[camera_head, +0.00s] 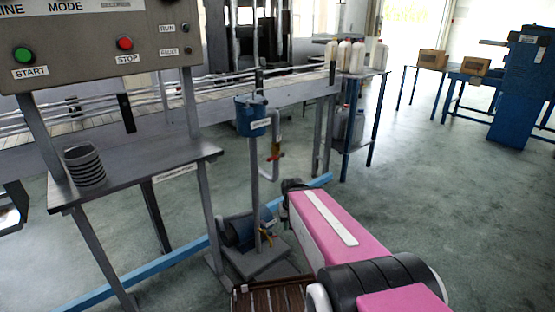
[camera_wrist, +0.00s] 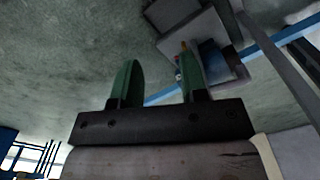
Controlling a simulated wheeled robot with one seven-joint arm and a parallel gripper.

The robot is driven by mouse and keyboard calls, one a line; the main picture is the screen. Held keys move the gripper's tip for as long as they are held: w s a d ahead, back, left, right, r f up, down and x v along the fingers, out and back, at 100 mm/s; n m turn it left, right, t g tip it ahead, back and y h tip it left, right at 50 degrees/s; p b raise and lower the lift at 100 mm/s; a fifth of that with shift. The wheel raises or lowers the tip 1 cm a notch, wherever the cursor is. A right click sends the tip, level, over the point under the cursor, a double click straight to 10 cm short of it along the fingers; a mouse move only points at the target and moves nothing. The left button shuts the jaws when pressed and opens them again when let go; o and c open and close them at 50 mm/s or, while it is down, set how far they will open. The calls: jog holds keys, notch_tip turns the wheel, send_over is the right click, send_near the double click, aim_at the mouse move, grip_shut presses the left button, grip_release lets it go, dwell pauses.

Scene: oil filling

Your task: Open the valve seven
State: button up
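Two valve handles show in the head view, and I cannot read which is valve seven. A red handle (camera_head: 275,157) sits on the grey pipe below the blue funnel-like tank (camera_head: 251,117). A yellow handle (camera_head: 267,238) is low down beside the blue pump (camera_head: 240,230). In the wrist view a small orange-yellow part (camera_wrist: 183,46) shows just beyond the right fingertip, partly hidden by it. My gripper (camera_wrist: 160,78) has its two green fingers apart with nothing between them. In the head view my pink arm reaches towards the pump stand, and the fingers are hidden.
A control panel with a green START button (camera_head: 23,55) and a red STOP button (camera_head: 125,43) stands at left, above a shelf holding a dark ribbed cup (camera_head: 84,167). A conveyor (camera_head: 215,95) runs behind. Bottles (camera_head: 357,55) stand on a table.

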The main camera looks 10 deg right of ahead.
jog(key=shift+o, duration=0.6)
jog(key=m+t+y, duration=0.8)
jog(key=t+y, duration=0.2)
jog(key=y, duration=0.3)
send_near(273, 159)
jog(key=x, duration=1.1)
jog(key=shift+d, duration=0.1)
grip_shut()
